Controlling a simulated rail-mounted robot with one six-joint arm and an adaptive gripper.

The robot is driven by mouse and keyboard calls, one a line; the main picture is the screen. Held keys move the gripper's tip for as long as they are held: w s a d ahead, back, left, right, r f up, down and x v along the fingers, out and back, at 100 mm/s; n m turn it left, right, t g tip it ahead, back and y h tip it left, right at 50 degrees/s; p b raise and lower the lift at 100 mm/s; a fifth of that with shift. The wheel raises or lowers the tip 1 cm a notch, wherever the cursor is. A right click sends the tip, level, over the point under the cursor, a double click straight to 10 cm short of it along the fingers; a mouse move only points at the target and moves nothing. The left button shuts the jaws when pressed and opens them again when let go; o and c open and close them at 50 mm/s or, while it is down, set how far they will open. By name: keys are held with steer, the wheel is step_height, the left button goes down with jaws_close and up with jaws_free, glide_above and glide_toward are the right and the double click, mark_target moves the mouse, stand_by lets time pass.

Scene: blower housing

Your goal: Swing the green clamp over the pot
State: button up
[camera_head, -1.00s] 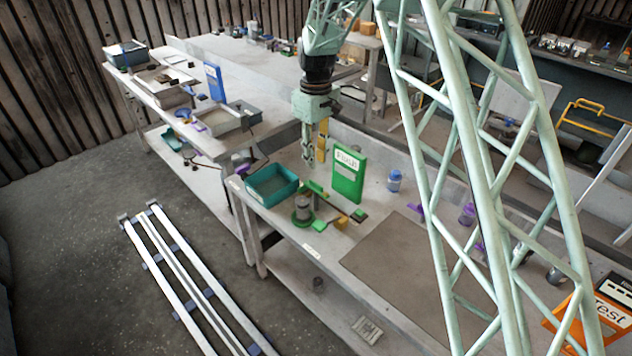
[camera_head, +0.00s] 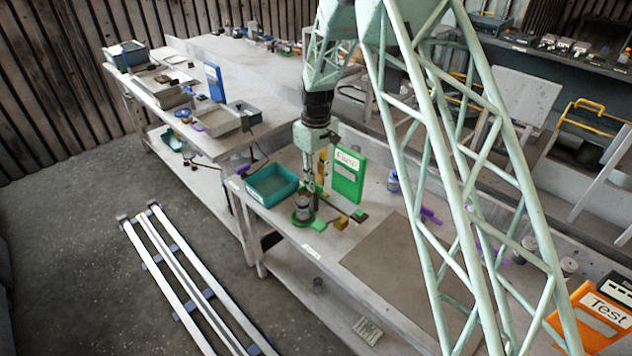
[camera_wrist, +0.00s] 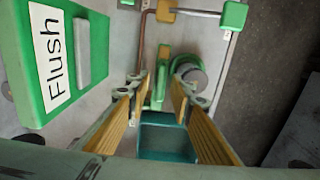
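The pot is a small grey cylinder (camera_head: 302,205) on a green round base at the bench's left end. In the wrist view its grey top (camera_wrist: 194,77) is right of centre, with a curved green part beside it. The green clamp (camera_wrist: 158,88) shows in the wrist view as a green bar left of the pot. My gripper (camera_wrist: 160,84) is open, pointing down, its yellow-padded fingers on either side of the green bar. In the head view my gripper (camera_head: 313,204) is low beside the pot and hides part of the clamp. Contact cannot be told.
A green "Flush" board (camera_head: 348,174) stands close right of my gripper. A teal bin (camera_head: 271,186) is to the left. A brown mat (camera_head: 400,262) leaves free room at right.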

steer(key=shift+c, duration=0.9)
jaws_close()
steer(key=shift+m, duration=0.5)
steer(key=m, duration=0.3)
steer(key=shift+b, duration=0.35)
steer(key=m, duration=0.3)
steer(key=shift+m, duration=0.4)
steer(key=m+b, duration=0.1)
steer(key=m, duration=0.4)
steer(key=shift+m, duration=2.3)
